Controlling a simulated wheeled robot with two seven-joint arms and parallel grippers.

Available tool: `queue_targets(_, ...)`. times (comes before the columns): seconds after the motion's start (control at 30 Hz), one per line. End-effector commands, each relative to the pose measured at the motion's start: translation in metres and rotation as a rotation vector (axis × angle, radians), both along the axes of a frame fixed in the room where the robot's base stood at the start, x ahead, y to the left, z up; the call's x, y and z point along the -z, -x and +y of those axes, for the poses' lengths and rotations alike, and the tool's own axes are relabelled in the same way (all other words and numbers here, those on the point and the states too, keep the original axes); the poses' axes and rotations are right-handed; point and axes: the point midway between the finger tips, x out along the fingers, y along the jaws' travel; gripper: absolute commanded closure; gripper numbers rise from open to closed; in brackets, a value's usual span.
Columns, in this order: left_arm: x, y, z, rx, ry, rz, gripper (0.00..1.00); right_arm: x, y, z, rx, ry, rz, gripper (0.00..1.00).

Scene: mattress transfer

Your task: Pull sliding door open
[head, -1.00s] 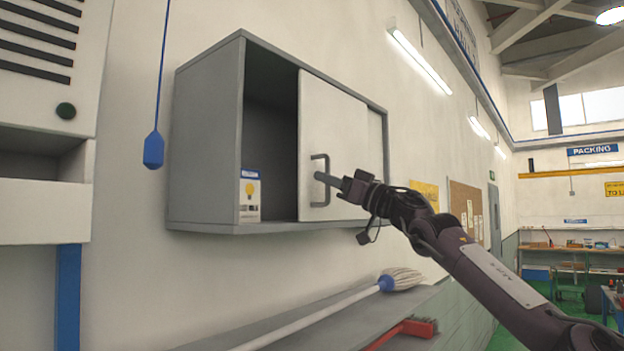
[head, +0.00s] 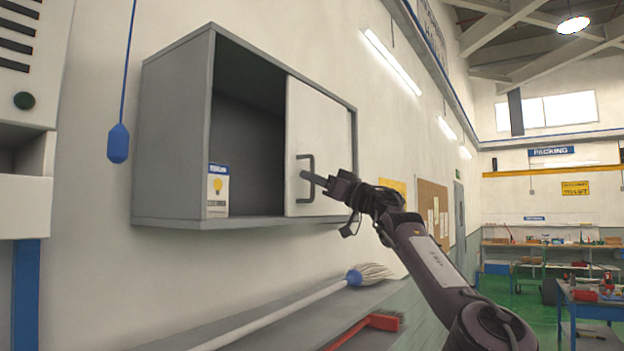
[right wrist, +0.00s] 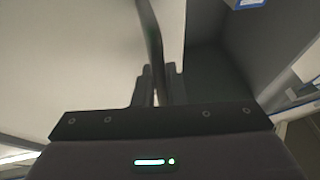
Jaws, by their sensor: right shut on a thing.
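A grey wall cabinet (head: 172,140) has a white sliding door (head: 322,130) on its right part. Its left part is open, with a small box with a light-bulb picture (head: 218,190) inside. The door has a dark vertical bar handle (head: 312,178) near its left edge. My right gripper (head: 318,180) is shut on that handle, coming from the right. In the right wrist view the fingers (right wrist: 158,92) close around the handle bar (right wrist: 153,45), with the door (right wrist: 75,50) behind. My left gripper is not in view.
Below the cabinet, a ledge holds a mop (head: 300,302) and a red brush (head: 375,325). A blue pull cord handle (head: 119,143) hangs left of the cabinet. Workbenches (head: 590,303) stand far right, with green floor between.

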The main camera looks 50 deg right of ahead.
Motion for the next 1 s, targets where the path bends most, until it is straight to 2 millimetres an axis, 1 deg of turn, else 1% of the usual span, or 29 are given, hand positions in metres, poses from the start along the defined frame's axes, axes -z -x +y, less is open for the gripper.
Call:
queue_targets(0.17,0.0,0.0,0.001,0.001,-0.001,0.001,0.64,0.0,0.0,0.0,0.0,0.0,0.0,1.0)
queue_targets(0.2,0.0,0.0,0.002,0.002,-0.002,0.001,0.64,0.0,0.0,0.0,0.0,0.0,0.0,0.87)
queue_targets(0.33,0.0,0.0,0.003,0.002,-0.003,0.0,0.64,0.0,0.0,0.0,0.0,0.0,0.0,0.7)
queue_targets(0.37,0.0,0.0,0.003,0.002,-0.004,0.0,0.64,0.0,0.0,0.0,0.0,0.0,0.0,0.68)
queue_targets(0.67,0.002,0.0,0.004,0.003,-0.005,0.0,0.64,0.001,0.002,0.0,0.0,0.0,-0.001,0.68)
queue_targets(0.77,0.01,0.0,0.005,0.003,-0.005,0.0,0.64,0.006,0.009,-0.003,0.001,0.0,-0.002,0.68)
queue_targets(1.0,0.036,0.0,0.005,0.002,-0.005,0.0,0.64,0.021,0.041,-0.011,0.0,0.0,-0.004,0.68)
